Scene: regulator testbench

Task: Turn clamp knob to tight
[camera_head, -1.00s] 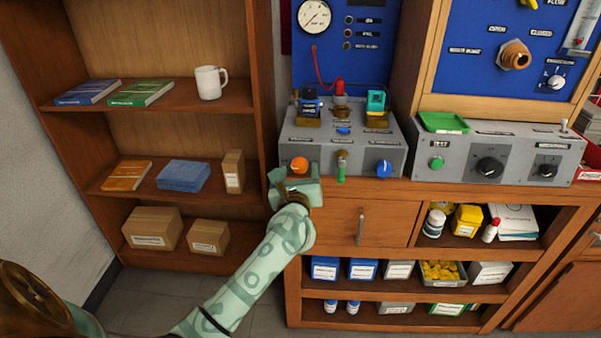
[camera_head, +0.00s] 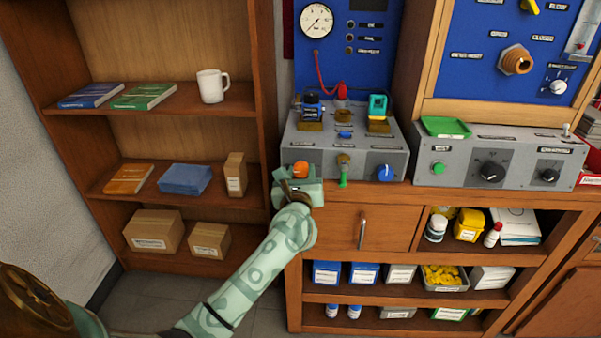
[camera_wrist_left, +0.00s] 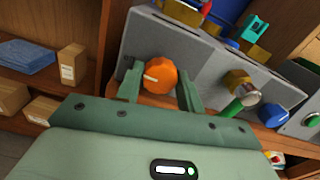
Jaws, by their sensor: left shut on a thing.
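The orange knob (camera_head: 300,170) sits on the front face of the grey testbench box, at its left end. In the left wrist view the orange knob (camera_wrist_left: 160,75) shows a pale pointer mark toward its left side. My left gripper (camera_head: 298,178) is at the knob, and in the left wrist view its two green fingers (camera_wrist_left: 161,90) stand on either side of it. The gripper is shut on the orange knob. I cannot read any label that names the clamp knob. My right gripper is not in view.
On the same box a green-tipped lever (camera_head: 343,176) and a blue knob (camera_head: 385,173) are to the right of the gripper. A second grey box (camera_head: 465,160) with black knobs stands further right. A wooden shelf (camera_head: 180,97) is on the left.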

